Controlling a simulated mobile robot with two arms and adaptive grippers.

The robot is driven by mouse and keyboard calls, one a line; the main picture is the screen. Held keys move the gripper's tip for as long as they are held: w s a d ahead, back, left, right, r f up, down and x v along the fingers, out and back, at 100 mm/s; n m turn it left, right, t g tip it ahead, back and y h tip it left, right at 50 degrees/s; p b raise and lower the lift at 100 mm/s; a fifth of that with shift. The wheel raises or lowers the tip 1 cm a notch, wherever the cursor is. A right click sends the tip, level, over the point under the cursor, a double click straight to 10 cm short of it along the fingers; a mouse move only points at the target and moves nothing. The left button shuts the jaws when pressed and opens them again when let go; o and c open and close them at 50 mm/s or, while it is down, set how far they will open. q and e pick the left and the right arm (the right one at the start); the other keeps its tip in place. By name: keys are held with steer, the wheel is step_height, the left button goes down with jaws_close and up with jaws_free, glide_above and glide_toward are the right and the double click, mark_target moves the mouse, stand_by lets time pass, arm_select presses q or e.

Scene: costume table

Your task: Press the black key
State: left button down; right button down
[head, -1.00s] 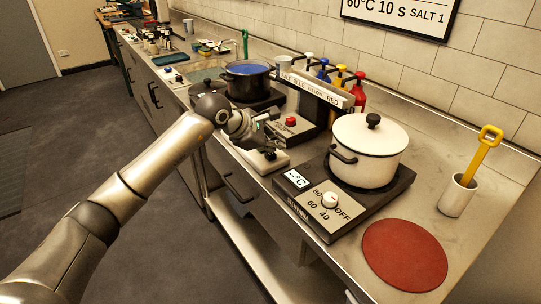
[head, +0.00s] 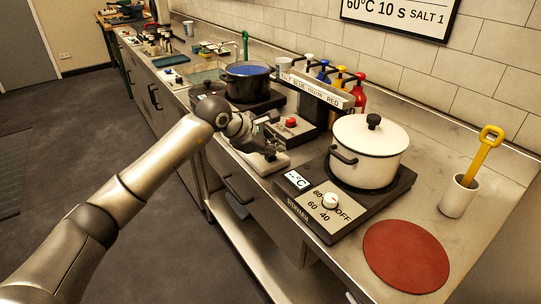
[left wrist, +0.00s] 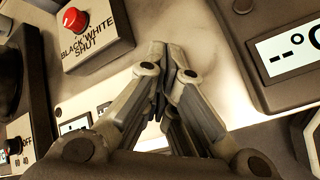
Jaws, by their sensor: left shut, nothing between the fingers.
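Behind the gripper stands a box with a red knob (head: 291,122). In the left wrist view the knob (left wrist: 75,20) sits above the label "BLACK WHITE SHUT". My right gripper is out of view.
A white pot (head: 368,155) stands on the near hotplate (head: 325,222), right of the gripper. A pot of blue liquid (head: 247,85) stands behind to the left. A labelled rack (head: 318,90) with coloured bottles is at the back. A red mat (head: 405,256) lies front right.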

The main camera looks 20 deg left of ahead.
mark_target(273, 157)
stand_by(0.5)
arm_select(q)
steer(key=shift+r+p, duration=0.4)
steer(key=shift+r, duration=0.35)
steer(key=shift+r+p, duration=1.4)
steer(key=shift+r, duration=1.15)
steer(key=shift+f, duration=0.1)
